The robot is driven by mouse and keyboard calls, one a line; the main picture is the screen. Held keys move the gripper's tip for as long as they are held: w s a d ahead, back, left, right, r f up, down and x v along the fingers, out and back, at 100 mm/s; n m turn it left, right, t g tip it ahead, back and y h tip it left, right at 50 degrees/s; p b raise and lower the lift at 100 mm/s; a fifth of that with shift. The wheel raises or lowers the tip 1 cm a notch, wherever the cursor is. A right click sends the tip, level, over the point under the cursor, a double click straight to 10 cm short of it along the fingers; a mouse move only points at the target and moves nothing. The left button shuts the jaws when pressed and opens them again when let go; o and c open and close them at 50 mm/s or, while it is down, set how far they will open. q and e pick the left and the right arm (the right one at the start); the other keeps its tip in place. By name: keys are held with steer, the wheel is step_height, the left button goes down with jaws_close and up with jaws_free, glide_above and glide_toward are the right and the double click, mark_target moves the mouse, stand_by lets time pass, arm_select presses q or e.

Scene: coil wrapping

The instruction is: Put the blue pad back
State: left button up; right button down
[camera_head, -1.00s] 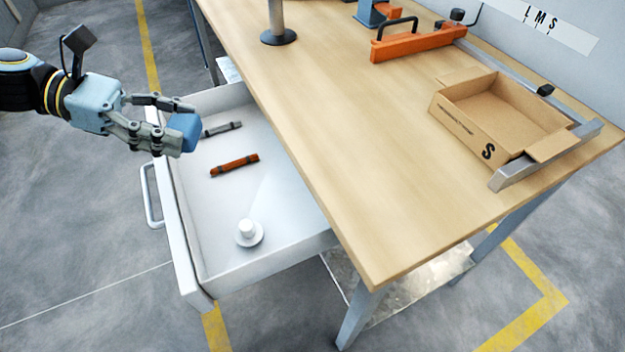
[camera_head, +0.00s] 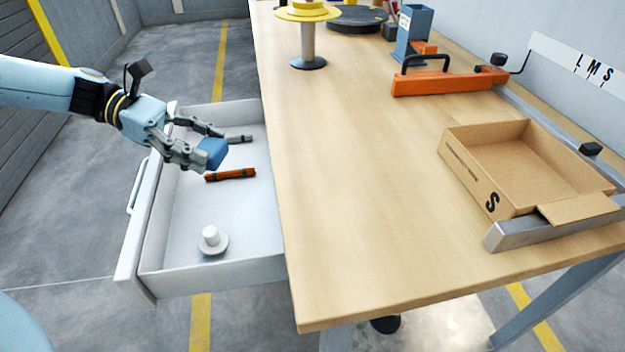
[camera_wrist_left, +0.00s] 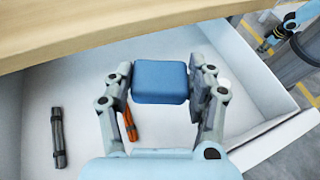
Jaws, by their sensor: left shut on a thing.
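The blue pad (camera_head: 213,153) is a small rounded block. My left gripper (camera_head: 207,147) is shut on it and holds it above the open white drawer (camera_head: 245,215). In the left wrist view the pad (camera_wrist_left: 160,82) sits between the two fingers, with the drawer floor below it. Part of what looks like my right gripper (camera_wrist_left: 268,42) shows at the top right of that view; its fingers are too small to read.
In the drawer lie a dark grey roll (camera_head: 238,139), an orange roll (camera_head: 231,174) and a white knobbed piece (camera_head: 211,238). The wooden bench (camera_head: 340,200) borders the drawer on the right. An open cardboard box (camera_head: 470,175) and an orange handled tool (camera_head: 440,83) stand on it.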

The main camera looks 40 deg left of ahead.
arm_select(q)
steer(key=shift+w+d+f+b, duration=0.2)
steer(key=shift+d+f+b, duration=0.25)
steer(key=shift+f, duration=0.2)
steer(key=b+x, duration=0.1)
steer(key=x, duration=0.2)
steer(key=b+x, duration=0.2)
steer(key=x, duration=0.2)
steer(key=f+b+x, duration=0.1)
steer(key=x, duration=0.3)
steer(key=shift+a, duration=0.1)
steer(key=shift+w+d+f+b, duration=0.25)
steer(key=shift+d+b, duration=0.1)
steer(key=shift+d, duration=0.2)
steer(key=shift+w+d+f+b, duration=0.2)
steer(key=shift+w+d+f, duration=0.15)
steer(key=shift+d+f, duration=0.25)
steer(key=shift+w+d+f+b, duration=0.15)
steer(key=shift+w+d+f, duration=0.15)
steer(key=shift+d+f, duration=0.25)
steer(key=shift+r, duration=0.15)
steer(key=o, duration=1)
steer(key=shift+o, duration=0.2)
